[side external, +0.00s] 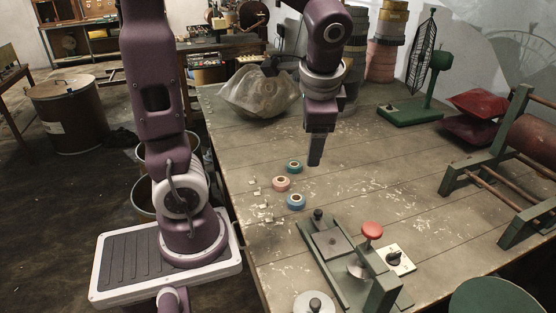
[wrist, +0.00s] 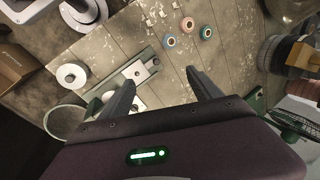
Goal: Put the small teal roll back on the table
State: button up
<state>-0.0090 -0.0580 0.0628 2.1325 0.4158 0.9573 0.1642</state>
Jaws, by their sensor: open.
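The small teal roll (side external: 294,166) lies flat on the wooden table, apart from my gripper; it also shows in the wrist view (wrist: 205,32). A pink roll (side external: 281,183) and a blue roll (side external: 296,201) lie close to it on the table, and both show in the wrist view, the pink roll (wrist: 187,24) between the other two. My gripper (side external: 315,158) hangs above the table, to the right of the teal roll in the side view. In the wrist view its two fingers (wrist: 160,76) are spread with nothing between them.
A green winding fixture with a red knob (side external: 371,230) stands at the table's front. A large crumpled bowl-like object (side external: 257,92) sits at the back left. Small pale scraps (side external: 262,205) lie left of the rolls. The table's middle right is clear.

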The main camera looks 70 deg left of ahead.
jog(key=s+d+r+n+t+h, duration=0.3)
jog(key=s+d+t+h, duration=0.1)
jog(key=s+d, duration=0.6)
jog(key=shift+s+n, duration=0.3)
jog(key=shift+s, duration=0.15)
jog(key=shift+r, duration=0.1)
